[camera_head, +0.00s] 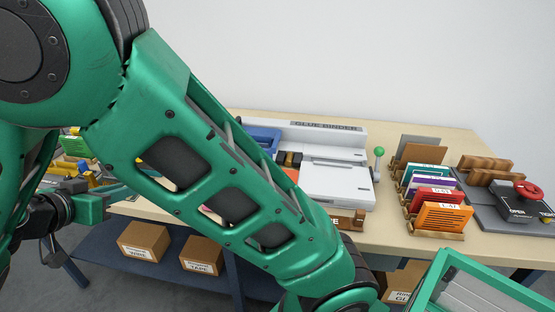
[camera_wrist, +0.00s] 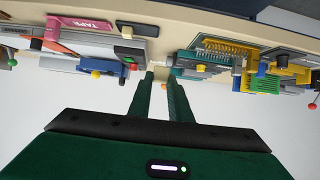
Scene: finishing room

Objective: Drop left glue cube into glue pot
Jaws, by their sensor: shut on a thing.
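My gripper (camera_wrist: 160,74) shows in the wrist view with its two dark green fingers close together. It is shut on a small pale block (camera_wrist: 158,66) at the fingertips. The block is too small to tell surely whether it is a glue cube. A small orange spot (camera_wrist: 164,86) shows in the gap between the fingers. In the head view my gripper (camera_head: 105,202) is at the far left, partly hidden, above the front of the table. The white machine labelled glue binder (camera_head: 338,180) stands at the back. I cannot make out the glue pot; my arm hides part of this area.
A blue tray (camera_head: 262,138) and small dark blocks (camera_head: 288,159) sit left of the binder. A green-knobbed lever (camera_head: 379,152) stands at its right. Coloured folders (camera_head: 440,217) stand in a rack, with a red-knobbed device (camera_head: 528,190) beyond. Boxes (camera_head: 143,240) sit on the shelf below.

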